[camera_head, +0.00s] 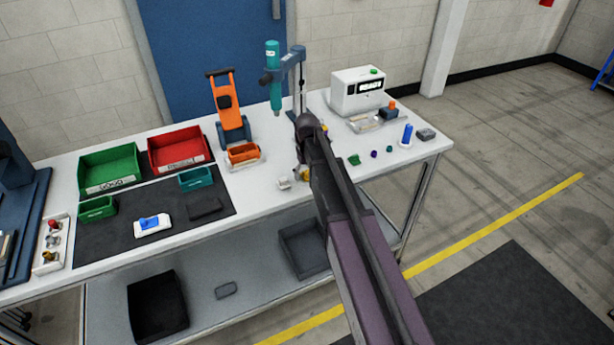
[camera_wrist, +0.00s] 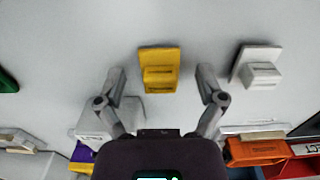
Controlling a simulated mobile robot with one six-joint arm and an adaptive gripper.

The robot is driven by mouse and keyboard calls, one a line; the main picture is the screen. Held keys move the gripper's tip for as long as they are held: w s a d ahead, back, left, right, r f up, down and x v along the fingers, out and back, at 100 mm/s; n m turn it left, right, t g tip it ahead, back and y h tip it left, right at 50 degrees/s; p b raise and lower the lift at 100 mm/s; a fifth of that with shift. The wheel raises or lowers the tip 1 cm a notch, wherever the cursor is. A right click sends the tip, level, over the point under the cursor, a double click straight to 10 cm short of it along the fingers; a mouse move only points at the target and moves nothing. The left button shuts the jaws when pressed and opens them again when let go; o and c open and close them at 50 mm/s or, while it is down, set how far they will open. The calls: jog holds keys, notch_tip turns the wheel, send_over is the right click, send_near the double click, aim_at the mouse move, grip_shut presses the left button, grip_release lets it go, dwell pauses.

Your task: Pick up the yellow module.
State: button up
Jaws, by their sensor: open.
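The yellow module (camera_wrist: 159,58) lies on the white tabletop, a plate with a raised block, in the upper middle of the wrist view. My gripper (camera_wrist: 162,74) is open, with one finger to each side of the module and clear gaps between. The fingers do not visibly touch it, and the height above it is hard to judge. In the head view only a small yellow part of the module (camera_head: 306,175) shows beside my dark arm, which hides the rest and most of the gripper.
A white module (camera_wrist: 260,68) lies right of the yellow one in the wrist view. An orange bin (camera_wrist: 255,151) and a purple part (camera_wrist: 82,153) are lower down. In the head view, a teal tool on a stand (camera_head: 273,75) rises behind my arm. A green part (camera_head: 354,159) lies right.

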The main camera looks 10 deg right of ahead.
aim_at(307, 171)
jog(key=c, duration=1.2)
jog(key=shift+r, duration=0.1)
notch_tip(307, 171, up, 3)
jog(key=p, duration=0.3)
jog(key=s+r+p, duration=0.1)
jog(key=s+p, duration=0.1)
jog(key=s, duration=1.4)
jog(key=shift+d+r, duration=0.35)
jog(key=shift+r, duration=0.05)
jog(key=shift+d, duration=0.1)
